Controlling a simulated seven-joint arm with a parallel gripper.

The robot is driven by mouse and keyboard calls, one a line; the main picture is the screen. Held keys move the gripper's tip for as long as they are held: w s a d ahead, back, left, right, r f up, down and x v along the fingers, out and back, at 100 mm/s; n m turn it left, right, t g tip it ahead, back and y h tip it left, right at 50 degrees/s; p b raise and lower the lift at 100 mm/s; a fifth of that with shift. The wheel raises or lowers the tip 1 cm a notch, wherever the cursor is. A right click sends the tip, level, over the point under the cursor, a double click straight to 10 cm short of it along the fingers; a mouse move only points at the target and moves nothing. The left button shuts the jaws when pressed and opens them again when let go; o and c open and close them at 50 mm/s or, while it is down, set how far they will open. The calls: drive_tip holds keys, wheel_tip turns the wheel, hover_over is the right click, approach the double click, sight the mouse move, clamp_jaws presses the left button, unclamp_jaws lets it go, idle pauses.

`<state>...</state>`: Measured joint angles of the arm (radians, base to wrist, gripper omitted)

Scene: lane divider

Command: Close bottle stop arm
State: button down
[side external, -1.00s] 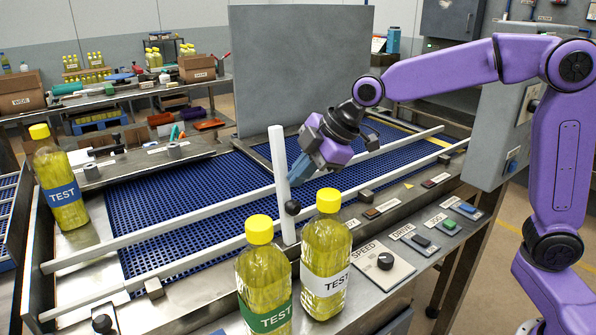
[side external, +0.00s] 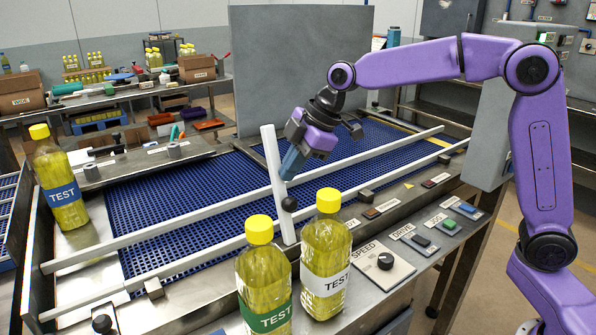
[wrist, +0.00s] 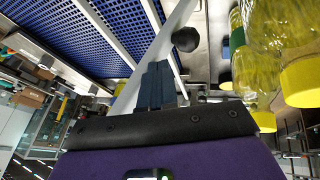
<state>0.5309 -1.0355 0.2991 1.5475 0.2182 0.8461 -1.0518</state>
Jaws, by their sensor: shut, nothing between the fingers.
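The stop arm (side external: 272,160) is a white bar standing raised and tilted slightly left over the near rail of the blue conveyor. A black ball knob (side external: 289,203) sits low on it. My gripper (side external: 287,174) is shut and empty, with its blue fingertips against or very close to the right side of the bar, above the knob. In the wrist view the shut fingers (wrist: 158,85) lie beside the white bar (wrist: 150,70), and the knob (wrist: 185,39) is beyond them. Whether they touch is hard to tell.
Two yellow bottles, one green-labelled (side external: 265,280) and one white-labelled (side external: 326,260), stand at the near edge. A blue-labelled bottle (side external: 61,185) stands at the left. White guide rails (side external: 200,220) cross the blue belt (side external: 190,195). A speed knob (side external: 385,261) and switches line the right front.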

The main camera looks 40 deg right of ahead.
sight(279, 163)
drive_tip(key=w+g, duration=0.1)
drive_tip(key=w, duration=0.1)
drive_tip(key=w+f+g, duration=0.1)
drive_tip(key=w, duration=0.1)
drive_tip(key=shift+w+m+g, duration=0.15)
drive_tip(key=shift+m+g, duration=0.15)
drive_tip(key=w+f, duration=0.6)
drive_tip(key=f, duration=0.1)
drive_tip(key=w+f, duration=0.4)
drive_tip(key=shift+f, duration=0.55)
drive_tip(key=v, duration=1.8)
drive_tip(key=shift+r, duration=0.25)
